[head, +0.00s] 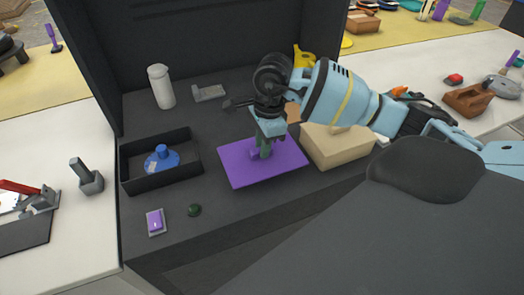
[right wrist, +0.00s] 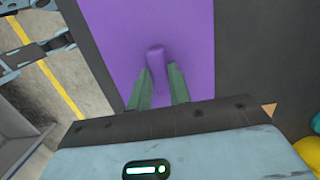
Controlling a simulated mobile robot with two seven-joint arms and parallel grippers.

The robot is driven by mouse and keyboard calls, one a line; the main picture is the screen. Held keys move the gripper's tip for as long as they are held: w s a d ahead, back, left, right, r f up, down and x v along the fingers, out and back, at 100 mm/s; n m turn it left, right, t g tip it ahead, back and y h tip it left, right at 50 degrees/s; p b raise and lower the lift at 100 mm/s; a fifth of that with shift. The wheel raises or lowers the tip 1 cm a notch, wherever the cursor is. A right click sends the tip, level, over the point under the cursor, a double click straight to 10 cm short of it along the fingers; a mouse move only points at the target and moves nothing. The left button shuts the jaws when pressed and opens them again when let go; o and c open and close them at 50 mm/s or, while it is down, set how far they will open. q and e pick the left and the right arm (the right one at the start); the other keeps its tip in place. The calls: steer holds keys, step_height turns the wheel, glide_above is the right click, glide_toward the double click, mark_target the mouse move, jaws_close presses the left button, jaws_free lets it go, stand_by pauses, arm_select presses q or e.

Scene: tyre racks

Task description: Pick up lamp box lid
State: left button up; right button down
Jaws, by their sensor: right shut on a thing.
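The lid is a flat purple rectangular plate (head: 282,167) with a purple knob in its middle. It is right of the open black box (head: 160,186), which has a blue rounded object (head: 163,158) inside. My right gripper (head: 264,148) points down over the plate, its green fingers shut on the knob. In the right wrist view the knob (right wrist: 155,54) stands between the two fingers, with the purple plate (right wrist: 135,22) behind it. I cannot tell for sure whether the plate touches the dark bench. My left gripper is not in view.
A beige box (head: 335,150) stands just right of the plate. A white cylinder (head: 160,86) and a grey block (head: 209,93) are behind. A purple switch (head: 156,222) and a dark green button (head: 194,210) are in front. A dark panel (head: 190,35) closes the back.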

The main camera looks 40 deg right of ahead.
steer(key=s+a+r, duration=0.2)
steer(key=s+a, duration=0.8)
steer(key=s, duration=0.2)
steer(key=shift+s+a+b, duration=0.15)
steer(key=shift+s+b, duration=0.05)
steer(key=shift+b, duration=0.2)
